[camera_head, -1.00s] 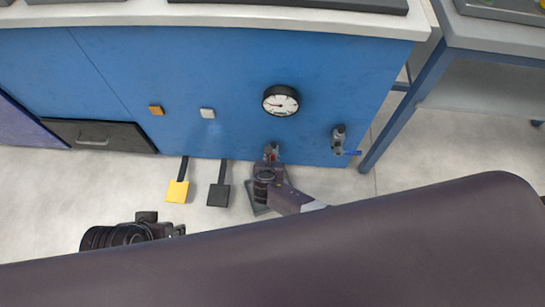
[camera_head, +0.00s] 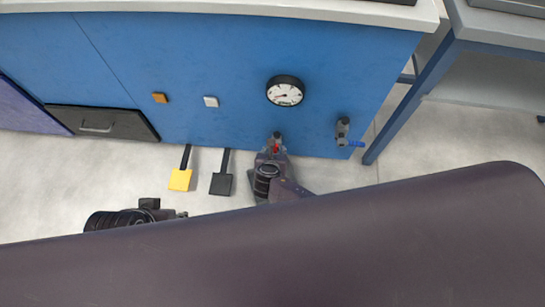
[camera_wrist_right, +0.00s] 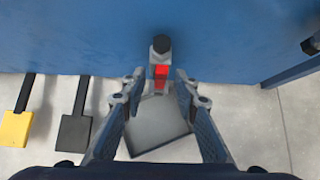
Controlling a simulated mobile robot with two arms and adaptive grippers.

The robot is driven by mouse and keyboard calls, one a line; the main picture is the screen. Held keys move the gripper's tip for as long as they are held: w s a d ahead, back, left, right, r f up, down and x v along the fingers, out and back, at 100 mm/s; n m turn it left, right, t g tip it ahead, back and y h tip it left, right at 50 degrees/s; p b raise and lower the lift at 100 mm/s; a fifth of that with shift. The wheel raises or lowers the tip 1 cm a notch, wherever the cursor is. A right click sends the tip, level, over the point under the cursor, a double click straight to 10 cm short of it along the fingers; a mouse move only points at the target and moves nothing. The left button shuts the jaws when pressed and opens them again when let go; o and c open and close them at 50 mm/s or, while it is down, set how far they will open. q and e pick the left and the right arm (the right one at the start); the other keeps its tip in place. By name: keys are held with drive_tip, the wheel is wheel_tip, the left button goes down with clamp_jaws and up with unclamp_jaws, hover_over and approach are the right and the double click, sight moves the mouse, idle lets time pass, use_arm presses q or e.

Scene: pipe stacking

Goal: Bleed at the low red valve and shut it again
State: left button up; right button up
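The low red valve (camera_head: 276,146) sits near the bottom of the blue cabinet front, below the gauge. In the right wrist view its red handle (camera_wrist_right: 160,73) hangs below a dark round end. My right gripper (camera_head: 273,152) is at the valve. In the right wrist view its two fingers (camera_wrist_right: 159,86) are apart, one on each side of the handle, with gaps showing. A white-faced gauge (camera_head: 285,91) is above; its needle is too small to read surely. My left gripper (camera_head: 165,212) is far left of the valve, partly hidden by my arm.
A blue-handled valve (camera_head: 344,133) is on the cabinet to the right. A yellow pedal (camera_head: 180,180) and a black pedal (camera_head: 220,184) lie left of the valve. A grey square plate (camera_wrist_right: 156,128) lies on the floor below. A table leg (camera_head: 405,105) stands at right.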

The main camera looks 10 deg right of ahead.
drive_tip(key=v, duration=0.9)
drive_tip(key=shift+s+a, duration=0.1)
idle(0.7)
